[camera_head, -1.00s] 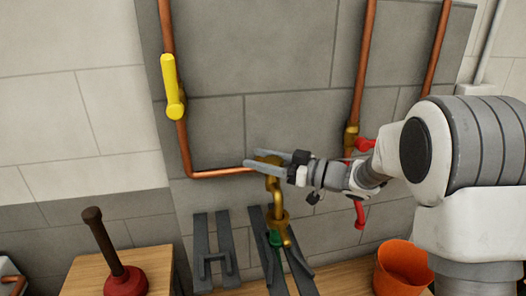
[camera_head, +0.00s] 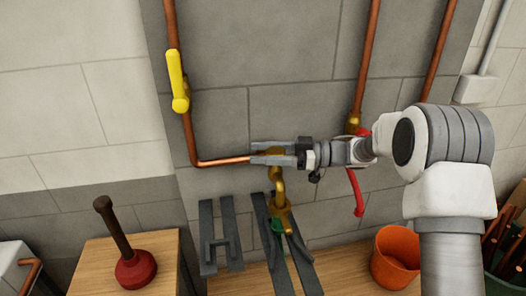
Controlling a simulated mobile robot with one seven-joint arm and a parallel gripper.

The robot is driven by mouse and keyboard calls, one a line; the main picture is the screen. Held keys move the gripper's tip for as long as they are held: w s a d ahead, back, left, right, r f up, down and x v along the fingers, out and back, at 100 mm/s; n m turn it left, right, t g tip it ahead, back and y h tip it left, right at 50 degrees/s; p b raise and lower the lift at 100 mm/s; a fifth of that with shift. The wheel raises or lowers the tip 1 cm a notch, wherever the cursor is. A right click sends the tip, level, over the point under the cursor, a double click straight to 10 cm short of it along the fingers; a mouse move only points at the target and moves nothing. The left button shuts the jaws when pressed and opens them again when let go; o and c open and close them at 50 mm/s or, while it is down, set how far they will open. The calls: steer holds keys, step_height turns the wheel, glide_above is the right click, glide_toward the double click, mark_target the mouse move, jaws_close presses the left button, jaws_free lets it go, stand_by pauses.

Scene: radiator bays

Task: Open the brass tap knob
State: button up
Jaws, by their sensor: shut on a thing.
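The brass tap knob (camera_head: 276,151) sits at the right end of the horizontal copper pipe, mostly hidden between my fingers. The curved brass tap body (camera_head: 278,180) hangs below it, with a green part (camera_head: 277,225) lower down. My gripper (camera_head: 257,153) reaches in from the right, its two grey fingers pointing left, one above the other in the picture. It is shut on the knob. How far the knob is turned cannot be seen.
A yellow lever (camera_head: 177,82) is on the left copper pipe. A red lever (camera_head: 355,192) hangs just right of and below my gripper. A plunger (camera_head: 134,268) stands on a wooden box at left. An orange bucket (camera_head: 396,258) stands at lower right. Grey racks stand below the tap.

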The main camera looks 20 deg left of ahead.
steer(key=shift+f, duration=0.1)
steer(key=o, duration=1.4)
steer(key=shift+c, duration=0.2)
steer(key=v, duration=1.7)
steer(key=shift+d, duration=0.2)
steer(key=shift+s, duration=0.1)
